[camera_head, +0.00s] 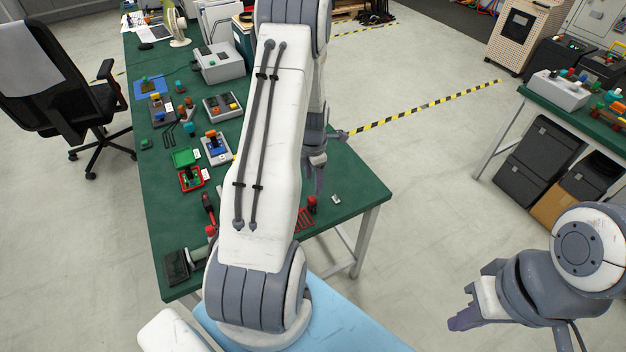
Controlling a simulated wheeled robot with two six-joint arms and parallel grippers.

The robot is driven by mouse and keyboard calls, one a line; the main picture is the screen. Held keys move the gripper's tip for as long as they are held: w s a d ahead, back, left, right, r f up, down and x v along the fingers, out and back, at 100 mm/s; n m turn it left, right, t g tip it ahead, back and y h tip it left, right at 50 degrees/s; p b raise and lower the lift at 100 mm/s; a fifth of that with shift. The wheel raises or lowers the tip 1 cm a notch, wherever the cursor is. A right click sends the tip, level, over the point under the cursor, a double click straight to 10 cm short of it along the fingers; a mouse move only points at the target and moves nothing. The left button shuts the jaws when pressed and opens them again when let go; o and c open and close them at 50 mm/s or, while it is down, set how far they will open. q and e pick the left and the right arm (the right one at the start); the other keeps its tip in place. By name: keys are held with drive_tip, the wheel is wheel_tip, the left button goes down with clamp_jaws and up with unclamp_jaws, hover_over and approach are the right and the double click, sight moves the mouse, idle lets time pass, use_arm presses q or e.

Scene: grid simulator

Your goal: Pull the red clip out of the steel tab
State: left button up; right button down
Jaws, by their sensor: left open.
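My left gripper (315,172) hangs over the right part of the green table, fingers pointing down. It is open, and nothing shows between its fingers. A small upright red piece (312,204) stands on the table just below the fingertips; it may be the red clip, but it is too small to be sure. A small pale metal-looking piece (336,200) lies to its right; I cannot tell if it is the steel tab. My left arm hides the middle of the table. My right gripper (468,312) is at the lower right, away from the table; its jaw opening is unclear.
The green table (350,180) holds several coloured fixtures, a green tray (186,157), a red tray (191,179) and a grey box (218,64) along its left side. A red lattice (305,219) lies near the front. A black chair (50,90) stands left.

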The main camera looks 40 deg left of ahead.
sight(312, 198)
use_arm(q)
drive_tip(key=shift+s+a+f, duration=0.15)
drive_tip(key=shift+a+f, duration=0.1)
drive_tip(key=shift+f, duration=0.2)
wheel_tip(312, 198, down, 10)
drive_tip(key=shift+r+p, duration=0.1)
drive_tip(key=shift+p, duration=0.95)
clamp_jaws()
drive_tip(key=shift+r, duration=0.1)
drive_tip(key=shift+r, duration=0.1)
drive_tip(key=shift+d+r+p, duration=0.1)
drive_tip(key=shift+r+p, duration=1.1)
drive_tip(key=shift+r, duration=0.4)
drive_tip(key=shift+r, duration=0.1)
drive_tip(key=shift+r+p, duration=2.05)
drive_tip(key=shift+r, duration=0.85)
